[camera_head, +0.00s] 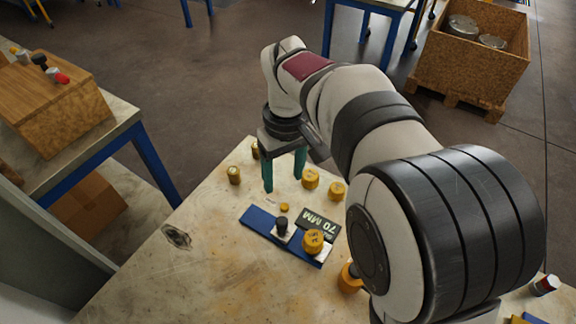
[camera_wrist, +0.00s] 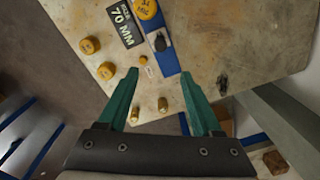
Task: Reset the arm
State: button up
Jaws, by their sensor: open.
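My gripper (camera_head: 284,172) has two green fingers pointing down above the far part of the worn table (camera_head: 165,270). In the wrist view my gripper (camera_wrist: 161,100) is open, with nothing between its fingers. A blue strip (camera_head: 262,222) lies on the table, with a dark-topped piece (camera_head: 282,226) and a yellow flanged vessel (camera_head: 313,240) on it. A dark "70 MM" plate (camera_head: 318,222) lies beside the strip. My arm hides part of the table's right side.
A wooden box (camera_head: 55,110) with small items on top stands on a bench at the left. A crate (camera_head: 470,65) with metal parts stands at the back right. A red-and-white item (camera_head: 545,285) lies at the lower right. The table's front left is mostly clear.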

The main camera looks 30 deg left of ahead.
jog(key=shift+d, duration=0.1)
jog(key=s+d+r+m, duration=0.1)
jog(key=s+d+m, duration=0.1)
jog(key=d+m, duration=0.35)
jog(key=s+d+r+m+y, duration=0.1)
jog(key=s+d+r+m, duration=0.15)
jog(key=d, duration=0.65)
jog(key=s+d+m, duration=0.2)
jog(key=d+m, duration=0.2)
jog(key=d, duration=0.4)
jog(key=s+d+f+m, duration=0.3)
jog(key=s+d+m, duration=0.2)
jog(key=s, duration=0.4)
jog(key=shift+s+m+y, duration=0.25)
jog(key=shift+m+y, duration=0.05)
jog(key=shift+m, duration=0.3)
jog(key=shift+d+f, duration=0.1)
